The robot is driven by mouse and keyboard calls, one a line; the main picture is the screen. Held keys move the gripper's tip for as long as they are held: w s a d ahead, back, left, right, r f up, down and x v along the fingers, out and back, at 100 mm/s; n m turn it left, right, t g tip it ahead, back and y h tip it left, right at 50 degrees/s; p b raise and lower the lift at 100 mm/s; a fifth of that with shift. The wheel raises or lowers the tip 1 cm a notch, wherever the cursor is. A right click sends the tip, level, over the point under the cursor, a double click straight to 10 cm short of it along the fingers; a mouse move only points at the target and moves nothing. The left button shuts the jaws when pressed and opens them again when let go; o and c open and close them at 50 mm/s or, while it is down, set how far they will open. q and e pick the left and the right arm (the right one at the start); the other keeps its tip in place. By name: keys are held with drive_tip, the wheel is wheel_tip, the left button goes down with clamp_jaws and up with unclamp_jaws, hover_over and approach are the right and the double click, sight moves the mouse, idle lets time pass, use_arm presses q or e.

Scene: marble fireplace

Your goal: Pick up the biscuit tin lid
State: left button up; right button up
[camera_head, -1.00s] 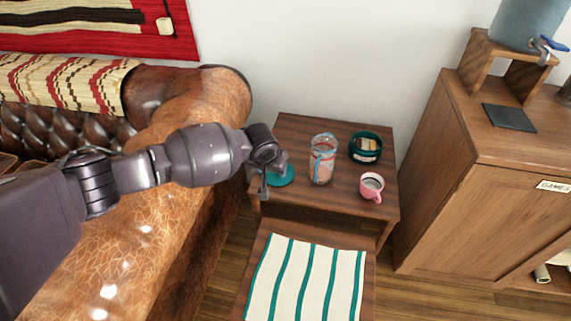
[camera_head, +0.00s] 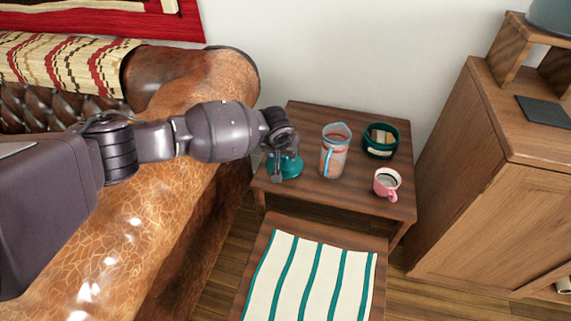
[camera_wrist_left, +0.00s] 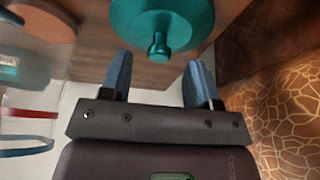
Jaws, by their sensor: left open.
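The biscuit tin lid (camera_head: 291,166) is a teal disc lying on the small wooden side table, near its left edge. In the left wrist view the lid (camera_wrist_left: 185,18) shows a round knob that points toward my gripper. My left gripper (camera_head: 275,177) is over the lid in the head view and partly hides it. In the left wrist view my left gripper (camera_wrist_left: 159,75) has its two fingers apart, with the knob just beyond the gap between the fingertips. Nothing is held. My right gripper is not in view.
On the side table (camera_head: 310,112), a clear jug (camera_head: 335,152), a teal open tin (camera_head: 381,141) and a pink mug (camera_head: 387,183) stand right of the lid. A leather sofa arm (camera_head: 150,215) is close on the left. A striped stool (camera_head: 310,280) is in front.

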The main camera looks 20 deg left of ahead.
sight(283, 158)
use_arm(q)
drive_tip(key=x, duration=0.1)
drive_tip(key=b+x, duration=0.1)
drive_tip(key=x, duration=0.1)
drive_tip(key=shift+s+f, duration=0.15)
drive_tip(key=shift+f, duration=0.2)
drive_tip(key=shift+w+f, duration=0.2)
drive_tip(key=shift+w, duration=0.1)
drive_tip(key=shift+r, duration=0.2)
drive_tip(key=c, duration=1)
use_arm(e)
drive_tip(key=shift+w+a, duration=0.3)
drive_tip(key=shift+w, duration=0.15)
